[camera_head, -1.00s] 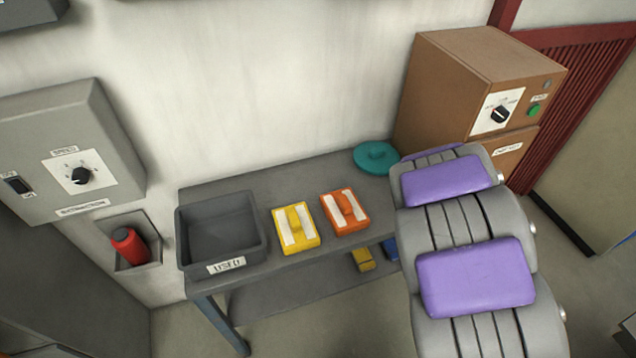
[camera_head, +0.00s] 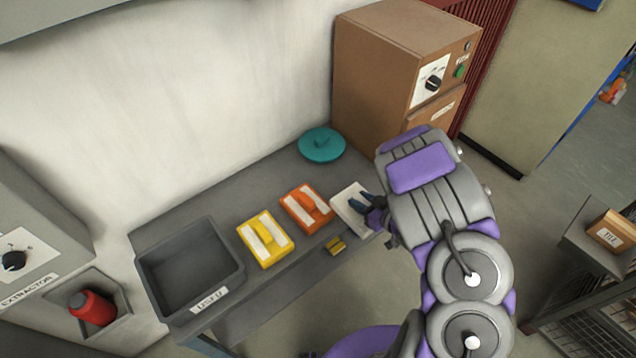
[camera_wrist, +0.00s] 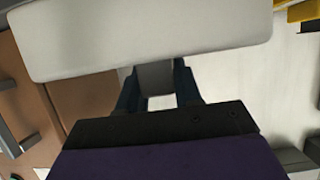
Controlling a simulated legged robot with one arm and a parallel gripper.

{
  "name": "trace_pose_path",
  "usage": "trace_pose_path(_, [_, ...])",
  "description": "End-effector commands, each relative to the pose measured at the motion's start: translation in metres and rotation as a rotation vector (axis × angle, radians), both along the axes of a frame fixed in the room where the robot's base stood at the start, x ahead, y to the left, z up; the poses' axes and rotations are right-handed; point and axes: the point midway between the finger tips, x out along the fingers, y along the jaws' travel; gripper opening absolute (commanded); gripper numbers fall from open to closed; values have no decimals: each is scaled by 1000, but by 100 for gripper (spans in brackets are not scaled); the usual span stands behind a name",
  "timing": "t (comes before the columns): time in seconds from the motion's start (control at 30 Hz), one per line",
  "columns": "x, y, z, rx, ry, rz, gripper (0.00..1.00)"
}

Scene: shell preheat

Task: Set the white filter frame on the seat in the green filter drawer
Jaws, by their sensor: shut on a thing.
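My gripper (camera_head: 369,203) is shut on the white filter frame (camera_head: 349,208), near the right end of the grey bench. From the head view I cannot tell whether the frame touches the bench or hangs above it. In the wrist view the frame (camera_wrist: 150,38) fills the top as a broad pale block. My gripper's dark fingers (camera_wrist: 158,88) close on a grip part below it. My arm hides part of the frame's right side in the head view. I see no green filter drawer in these views.
A yellow frame (camera_head: 265,257) and an orange frame (camera_head: 322,217) lie on the bench (camera_head: 225,200), left of the white one. A grey USED tray (camera_head: 150,258) and a teal round lid (camera_head: 321,145) are there too. A brown cabinet (camera_head: 375,70) stands behind.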

Motion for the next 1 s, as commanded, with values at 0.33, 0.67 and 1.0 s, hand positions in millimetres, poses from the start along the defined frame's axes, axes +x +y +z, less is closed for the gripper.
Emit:
trace_pose_path(0.33, [48,14,-6,8,-7,2,0])
trace_pose_path(0.67, [110,43,-11,5,-8,2,0])
trace_pose_path(1.0, [140,53,-14,5,-5,-2,0])
